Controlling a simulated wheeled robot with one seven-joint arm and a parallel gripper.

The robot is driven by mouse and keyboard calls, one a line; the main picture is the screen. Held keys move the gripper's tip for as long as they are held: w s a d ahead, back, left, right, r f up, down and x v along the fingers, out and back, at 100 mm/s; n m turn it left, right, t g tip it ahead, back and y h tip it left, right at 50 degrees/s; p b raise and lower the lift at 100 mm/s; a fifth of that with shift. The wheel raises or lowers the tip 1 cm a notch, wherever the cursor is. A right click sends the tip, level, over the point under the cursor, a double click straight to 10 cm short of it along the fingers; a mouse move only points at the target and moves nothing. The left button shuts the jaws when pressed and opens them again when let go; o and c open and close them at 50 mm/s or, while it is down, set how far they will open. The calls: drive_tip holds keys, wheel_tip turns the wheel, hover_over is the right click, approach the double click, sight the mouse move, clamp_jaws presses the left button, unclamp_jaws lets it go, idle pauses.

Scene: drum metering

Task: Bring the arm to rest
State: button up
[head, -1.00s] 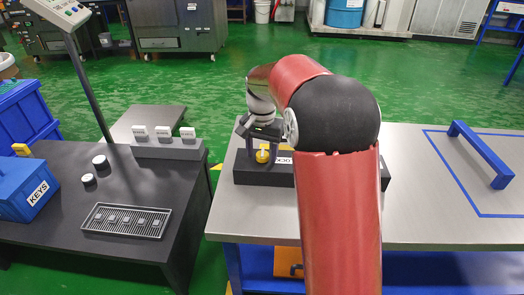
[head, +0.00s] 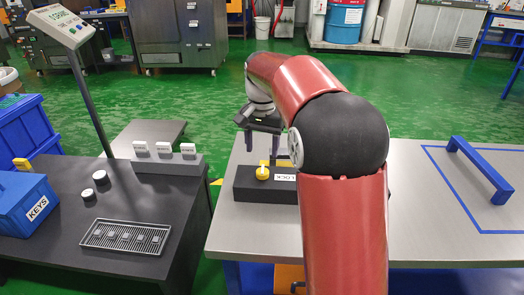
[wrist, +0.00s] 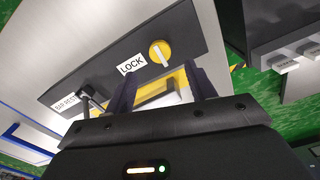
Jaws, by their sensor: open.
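My gripper (head: 266,142) is above the dark block (head: 246,183) on the grey steel table (head: 222,238). In the wrist view my gripper (wrist: 158,90) points at the block beside a yellow round knob (wrist: 160,53) with a pale bar and a LOCK label (wrist: 131,64). A yellow frame-like part (wrist: 178,80) lies behind the fingers, partly hidden. The yellow knob also shows in the head view (head: 262,173), below the gripper and apart from it. My arm hides the block's right part.
A black table (head: 60,245) at left holds a blue KEYS box (head: 22,205), a drip grate (head: 125,237), two small round weights and a tag rack (head: 168,163). A display on a post (head: 60,27) stands behind. A blue handle (head: 480,170) stands on the steel table at right.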

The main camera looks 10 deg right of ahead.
drive_tip(key=s+r+n+t, duration=0.2)
drive_tip(key=s, duration=0.8)
drive_tip(key=s+r+n+t, duration=0.2)
drive_tip(key=s+n, duration=0.1)
drive_tip(key=s, duration=0.8)
drive_tip(key=s+f+n+t, duration=0.1)
drive_tip(key=s+f, duration=0.3)
drive_tip(key=s, duration=0.4)
drive_tip(key=shift+f+n+t, duration=0.2)
drive_tip(key=shift+n+t, duration=0.1)
drive_tip(key=shift+n, duration=0.1)
drive_tip(key=shift+d, duration=0.1)
